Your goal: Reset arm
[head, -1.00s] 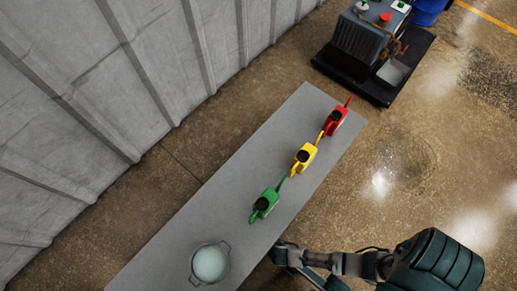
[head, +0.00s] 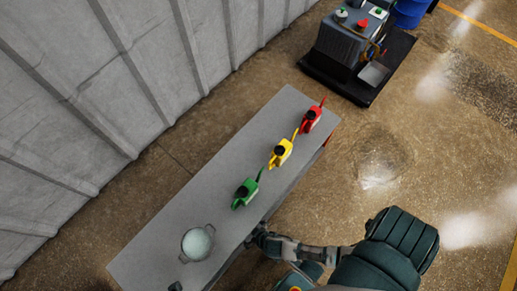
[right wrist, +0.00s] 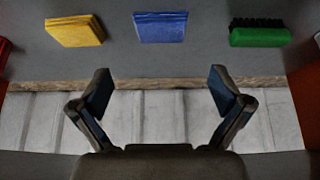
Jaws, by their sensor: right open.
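My right arm comes in from the lower right in the head view. Its gripper (head: 257,236) is at the near long edge of the grey table, beside the pot and the green scoop-like item; its fingers are hard to make out there. In the right wrist view the right gripper (right wrist: 160,92) is open, with its two fingers wide apart and nothing between them. Beyond the fingers lie a yellow sponge-like block (right wrist: 74,31), a blue one (right wrist: 161,27) and a green brush (right wrist: 259,33) with dark bristles. My left gripper is not recognisable in any view.
The grey table (head: 150,245) bears a pot (head: 198,243) and green (head: 246,193), yellow (head: 281,153) and red (head: 311,119) items in a row. A ribbed wall (head: 70,110) stands left. A machine (head: 350,40) on a black base stands behind; floor right of the table is clear.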

